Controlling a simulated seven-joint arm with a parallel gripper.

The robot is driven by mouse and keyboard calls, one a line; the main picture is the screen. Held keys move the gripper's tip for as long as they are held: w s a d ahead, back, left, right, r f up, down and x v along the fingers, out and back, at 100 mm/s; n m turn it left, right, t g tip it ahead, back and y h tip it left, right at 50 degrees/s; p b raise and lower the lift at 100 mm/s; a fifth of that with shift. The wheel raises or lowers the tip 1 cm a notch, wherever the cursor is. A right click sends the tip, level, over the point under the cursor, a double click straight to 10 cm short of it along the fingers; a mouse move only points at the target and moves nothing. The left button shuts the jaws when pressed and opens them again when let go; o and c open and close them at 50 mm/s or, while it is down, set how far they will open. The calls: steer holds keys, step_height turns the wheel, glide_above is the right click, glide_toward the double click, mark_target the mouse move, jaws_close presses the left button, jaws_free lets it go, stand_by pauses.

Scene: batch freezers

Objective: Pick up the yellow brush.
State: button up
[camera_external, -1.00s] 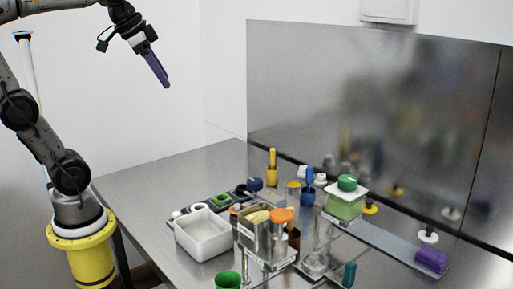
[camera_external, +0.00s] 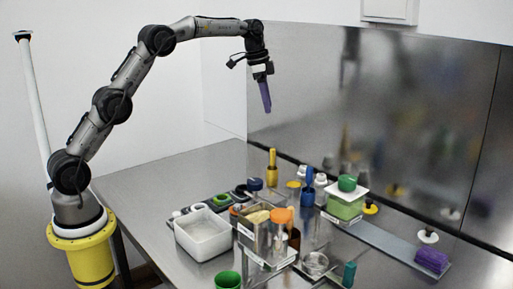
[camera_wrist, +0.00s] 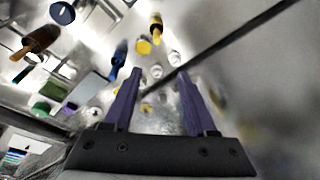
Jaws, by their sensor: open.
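The yellow brush (camera_external: 272,158) stands upright in a yellow holder (camera_external: 272,177) near the back of the steel table. In the wrist view the yellow brush (camera_wrist: 156,28) shows beyond my fingertips, near the top edge. My gripper (camera_external: 266,110) is high above the table, above and slightly left of the brush, with its purple fingers pointing down. In the wrist view my gripper (camera_wrist: 160,73) is open, with nothing between its fingers.
A blue brush (camera_external: 310,180) stands right of the yellow one. The steel back wall (camera_external: 380,120) rises behind. The table's left side is clear.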

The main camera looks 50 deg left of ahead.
steer(key=g, duration=0.1)
glide_above(274, 166)
steer(key=a, duration=0.1)
step_height(274, 166, down, 14)
steer(key=shift+s+r, duration=0.15)
steer(key=shift+r, duration=0.05)
steer(key=shift+w+d+f, duration=0.1)
steer(key=shift+d+f, duration=0.1)
steer(key=shift+f, duration=1.2)
steer(key=shift+w+d+f, duration=0.1)
steer(key=shift+d+f, duration=0.05)
steer(key=shift+f, duration=1.25)
steer(key=shift+c, duration=0.3)
jaws_close()
